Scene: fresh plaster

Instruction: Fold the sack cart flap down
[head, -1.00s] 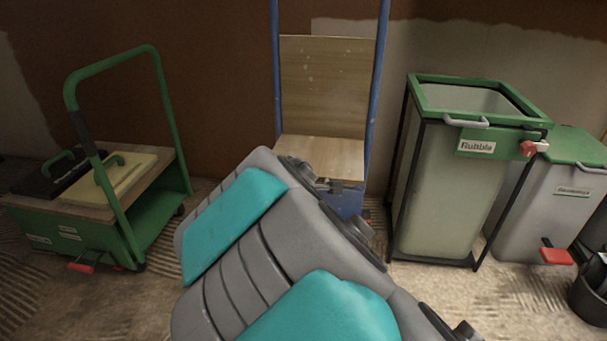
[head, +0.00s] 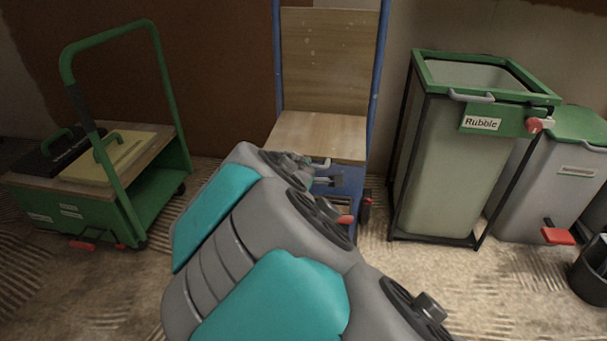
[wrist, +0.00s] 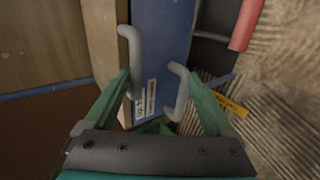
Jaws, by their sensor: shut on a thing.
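The sack cart has a blue frame (head: 376,70) and a tall wooden back panel (head: 324,60). Its wooden flap (head: 318,135) sticks out toward me from the foot of the panel, roughly level. A grey bar handle (head: 319,163) sits at the flap's front edge. In the wrist view the flap's wood (wrist: 45,45) is at left, with the curved grey handle (wrist: 131,65) beside it. My gripper (wrist: 157,85) has its green fingers at grey handle parts and is shut on the handle. In the head view my wrist hides most of the gripper and the cart's lower left.
A green trolley (head: 75,210) stands at left with black and yellow items on top. A framed Rubble bin (head: 435,160) stands close right of the cart, with a grey bin (head: 545,190) beyond it and a black bucket (head: 592,280) at far right. The floor in front is bare.

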